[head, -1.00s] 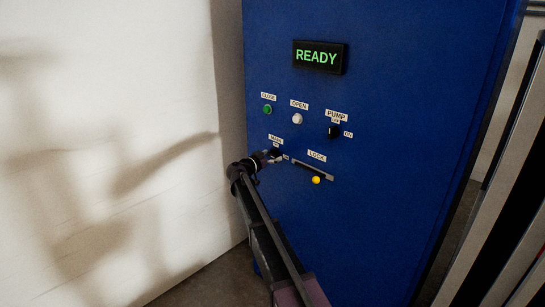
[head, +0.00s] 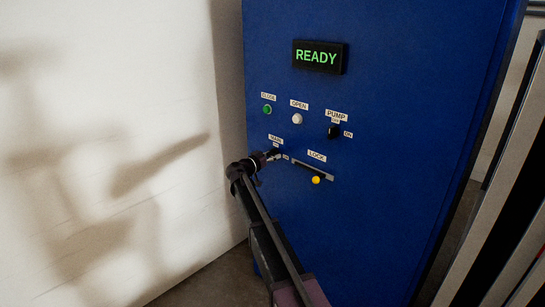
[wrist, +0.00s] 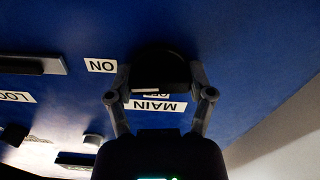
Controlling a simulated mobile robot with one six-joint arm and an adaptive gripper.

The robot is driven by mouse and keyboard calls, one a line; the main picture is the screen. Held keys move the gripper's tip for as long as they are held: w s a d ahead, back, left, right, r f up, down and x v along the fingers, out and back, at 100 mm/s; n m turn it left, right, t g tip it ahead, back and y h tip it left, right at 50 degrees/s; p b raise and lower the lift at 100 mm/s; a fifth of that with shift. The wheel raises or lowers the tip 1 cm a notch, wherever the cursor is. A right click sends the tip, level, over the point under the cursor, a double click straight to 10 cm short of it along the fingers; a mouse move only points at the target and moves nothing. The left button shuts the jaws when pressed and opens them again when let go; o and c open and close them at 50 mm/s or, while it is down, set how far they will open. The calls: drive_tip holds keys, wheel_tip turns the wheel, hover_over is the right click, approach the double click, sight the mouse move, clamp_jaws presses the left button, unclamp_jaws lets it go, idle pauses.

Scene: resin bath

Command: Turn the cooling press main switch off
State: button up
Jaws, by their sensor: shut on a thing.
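The main switch is a black round knob (wrist: 160,65) on the blue cooling press (head: 400,150), below its MAIN label (head: 276,139). In the wrist view, which shows the panel upside down, my gripper (wrist: 160,85) has one finger on each side of the knob and is shut on it. A pale mark shows on the knob's edge near the partly covered OFF label (wrist: 158,96). The ON label (wrist: 102,66) lies to the left in that view. In the head view my gripper (head: 274,154) hides most of the knob.
The display (head: 318,57) reads READY. The green CLOSE button (head: 267,110), white OPEN button (head: 297,119) and black PUMP knob (head: 334,132) sit above. The LOCK slot with its yellow knob (head: 316,180) is close on the right. A white wall (head: 110,130) stands left.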

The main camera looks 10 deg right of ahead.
drive_tip(key=n, duration=0.7)
drive_tip(key=shift+n, duration=0.4)
drive_tip(key=n, duration=0.4)
drive_tip(key=shift+n, duration=2.2)
drive_tip(key=o, duration=1.1)
